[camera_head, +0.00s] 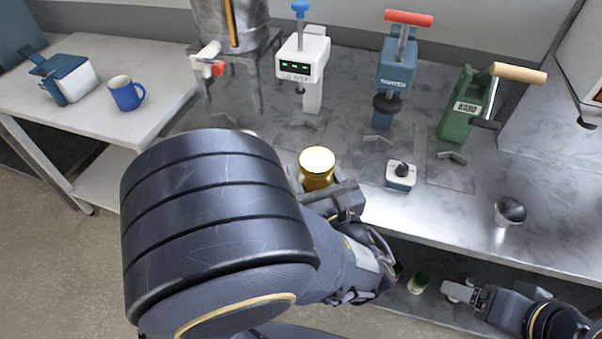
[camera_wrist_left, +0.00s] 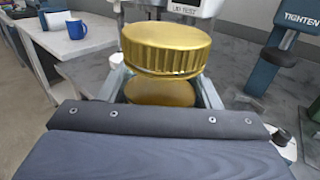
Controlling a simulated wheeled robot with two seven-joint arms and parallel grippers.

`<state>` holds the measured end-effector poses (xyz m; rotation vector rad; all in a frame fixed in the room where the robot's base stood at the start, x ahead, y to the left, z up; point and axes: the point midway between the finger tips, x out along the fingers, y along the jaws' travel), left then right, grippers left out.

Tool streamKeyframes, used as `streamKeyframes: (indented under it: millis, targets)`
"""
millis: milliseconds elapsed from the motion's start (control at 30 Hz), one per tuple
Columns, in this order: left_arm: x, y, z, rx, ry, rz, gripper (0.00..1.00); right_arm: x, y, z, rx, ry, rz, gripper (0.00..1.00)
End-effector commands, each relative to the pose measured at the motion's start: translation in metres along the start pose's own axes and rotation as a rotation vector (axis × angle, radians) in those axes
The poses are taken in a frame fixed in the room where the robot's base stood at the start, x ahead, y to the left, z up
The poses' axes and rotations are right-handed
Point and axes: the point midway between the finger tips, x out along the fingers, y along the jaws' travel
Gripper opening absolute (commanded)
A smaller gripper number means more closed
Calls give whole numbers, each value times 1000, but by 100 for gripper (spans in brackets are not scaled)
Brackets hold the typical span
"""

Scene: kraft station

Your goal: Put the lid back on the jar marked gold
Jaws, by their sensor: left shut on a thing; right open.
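A ribbed gold lid (camera_head: 317,159) shows in the head view at the front edge of the metal bench, on top of a gold-coloured jar (camera_head: 315,182). In the left wrist view the lid (camera_wrist_left: 166,47) is large and upright, with a thin rim line under it. A rounded gold face of the jar (camera_wrist_left: 160,93) shows below, between the fingers. My left gripper (camera_wrist_left: 160,100) is shut around the jar below the lid. My right gripper (camera_head: 463,293) is open and empty, low at the right.
On the bench stand a white test press (camera_head: 303,60), a blue tighten press (camera_head: 397,68), a green lever press (camera_head: 463,112), a white block with a black knob (camera_head: 401,176) and a metal funnel cup (camera_head: 510,211). A small green-topped container (camera_head: 420,280) is on the lower shelf.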

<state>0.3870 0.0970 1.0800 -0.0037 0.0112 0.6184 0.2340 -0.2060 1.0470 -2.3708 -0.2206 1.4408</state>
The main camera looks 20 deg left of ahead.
Motion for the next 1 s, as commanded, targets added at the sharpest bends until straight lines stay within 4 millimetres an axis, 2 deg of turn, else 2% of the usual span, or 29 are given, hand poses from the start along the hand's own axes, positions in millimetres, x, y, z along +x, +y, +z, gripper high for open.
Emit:
streamKeyframes:
  millis: [167,267,367,633,800,1000]
  targets:
    - [1,0,0,0,-2,1,0,0,0,0,0,0,0,78]
    - [10,-1,-4,2,-2,5,0,0,0,0,0,0,0,78]
    - [28,-4,-12,5,-2,7,0,0,0,0,0,0,0,78]
    - [94,-17,-40,5,-2,7,0,-3,-2,-2,0,0,0,78]
    - [119,-23,-73,5,-3,4,0,-2,-1,-1,0,0,0,78]
    - [133,-26,-90,1,-2,2,0,-3,-1,-1,0,0,0,78]
